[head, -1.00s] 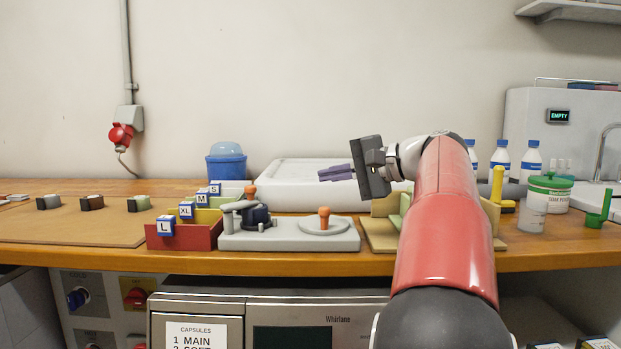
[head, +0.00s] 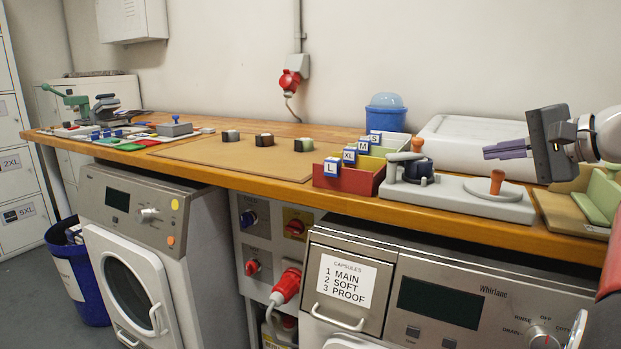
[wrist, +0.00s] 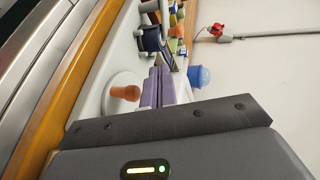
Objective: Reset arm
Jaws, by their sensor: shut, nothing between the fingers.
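My gripper (head: 506,149) is at the right of the head view, its purple fingers together and pointing left, with nothing between them. It is held above the counter, over the area of the grey press board (head: 462,198) and in front of the white box (head: 460,136). In the wrist view my purple fingers (wrist: 157,84) lie side by side beside the orange-handled disc (wrist: 124,93) of that board. The fingers appear apart from everything around them.
Size-labelled bins (head: 350,178) and a blue-lidded tub (head: 386,113) stand left of my gripper. A wooden mat (head: 235,157) carries several small blocks. The wooden counter (head: 450,227) runs along the wall above washing machines (head: 130,240). Air above the mat is clear.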

